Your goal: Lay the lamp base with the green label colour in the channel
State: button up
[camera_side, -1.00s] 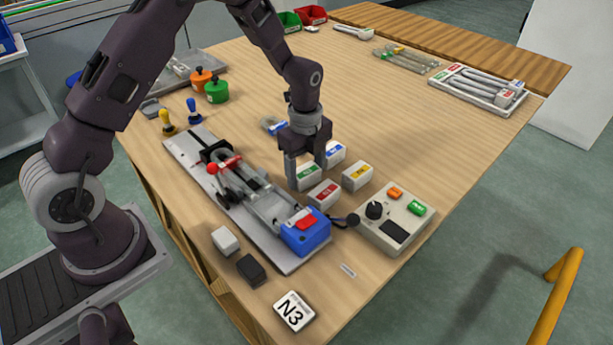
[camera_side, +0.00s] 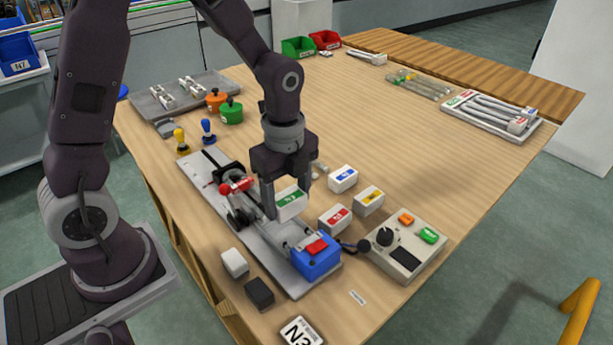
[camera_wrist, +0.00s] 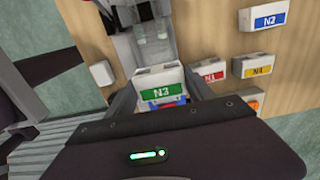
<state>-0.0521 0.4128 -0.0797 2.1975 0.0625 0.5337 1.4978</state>
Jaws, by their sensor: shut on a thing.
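The lamp base with the green label (camera_side: 291,203), marked N3 in the wrist view (camera_wrist: 160,92), is a white block. My gripper (camera_side: 286,199) is shut on it and holds it up off the table, over the right side of the sealing fixture. The fixture (camera_side: 222,196) is a long grey plate with a rail, a red-knobbed clamp (camera_side: 236,186) and a blue block (camera_side: 316,258) at its near end. The channel itself is hard to make out, partly behind my gripper and the held base.
Other lamp bases stand right of the fixture: blue (camera_side: 343,179), yellow (camera_side: 369,200) and red (camera_side: 334,218). A control box (camera_side: 402,247) is near the right edge. White (camera_side: 235,262) and black (camera_side: 259,292) blocks lie left of the fixture.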

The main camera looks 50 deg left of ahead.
aim_at(287, 237)
jog(key=shift+s+f, duration=0.2)
jog(key=shift+w+f, duration=0.1)
jog(key=shift+f, duration=3.35)
jog(key=o, duration=1.5)
jog(key=shift+s, duration=0.2)
jog(key=shift+c, duration=0.2)
jog(key=r, duration=0.7)
jog(key=shift+w+r, duration=0.3)
jog(key=shift+r, duration=0.05)
